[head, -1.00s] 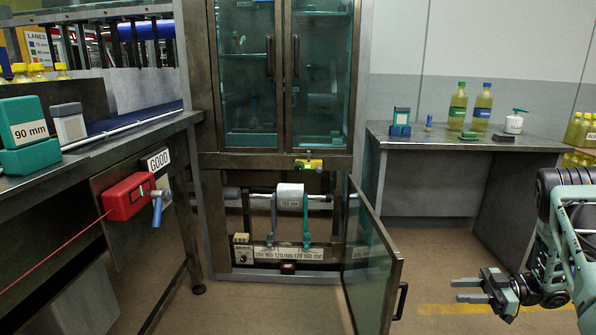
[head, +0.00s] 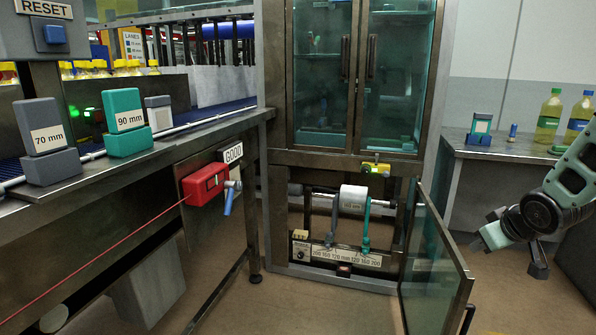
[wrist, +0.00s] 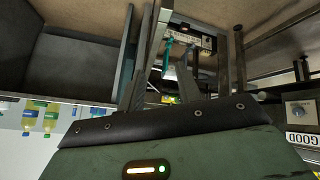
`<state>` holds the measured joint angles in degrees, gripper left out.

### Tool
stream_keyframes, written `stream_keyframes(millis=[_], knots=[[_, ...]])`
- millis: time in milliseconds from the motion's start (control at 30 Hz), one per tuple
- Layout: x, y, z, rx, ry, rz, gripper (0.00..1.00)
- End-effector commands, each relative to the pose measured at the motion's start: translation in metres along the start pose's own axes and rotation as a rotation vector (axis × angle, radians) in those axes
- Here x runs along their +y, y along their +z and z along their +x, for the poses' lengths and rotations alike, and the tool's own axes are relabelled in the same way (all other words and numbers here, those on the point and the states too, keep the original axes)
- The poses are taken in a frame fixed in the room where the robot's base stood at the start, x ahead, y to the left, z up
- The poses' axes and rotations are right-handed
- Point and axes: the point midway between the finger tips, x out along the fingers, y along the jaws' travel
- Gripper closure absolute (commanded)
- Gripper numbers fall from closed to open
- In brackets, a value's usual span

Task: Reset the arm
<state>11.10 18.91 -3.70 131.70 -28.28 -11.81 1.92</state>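My arm (head: 565,195) reaches in from the right edge of the head view. My gripper (head: 516,240) hangs at its end, in front of the side bench and right of the open lower cabinet door. In the wrist view my gripper (wrist: 160,92) shows two dark fingers standing apart, with nothing held between them. Its fingertips are hard to make out against the cabinet behind. The wrist view shows the room upside down.
The open glass door (head: 436,270) juts out near my gripper. A roller (head: 353,199) sits inside the lower cabinet. Left are a conveyor bench with 70 mm (head: 46,140) and 90 mm (head: 127,122) blocks, a red box (head: 205,184) and a RESET button box (head: 54,35). Floor ahead is clear.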

Motion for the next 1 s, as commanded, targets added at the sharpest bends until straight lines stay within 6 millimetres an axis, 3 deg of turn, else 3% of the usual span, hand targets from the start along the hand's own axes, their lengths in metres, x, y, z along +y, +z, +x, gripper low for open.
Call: stream_keyframes(millis=[33, 100, 400, 467, 700, 1000], knots=[[-0.022, 0.011, -0.022, -0.063, -0.011, 0.038, 0.66], [-0.048, 0.032, -0.046, -0.159, -0.031, 0.097, 0.66], [-0.133, 0.105, -0.13, -0.457, -0.152, 0.245, 0.66], [-0.163, 0.112, -0.119, -0.463, -0.191, 0.171, 0.66], [-0.243, 0.135, -0.127, -0.502, -0.301, -0.04, 0.66], [-0.311, 0.174, -0.146, -0.541, -0.39, -0.26, 0.66]])
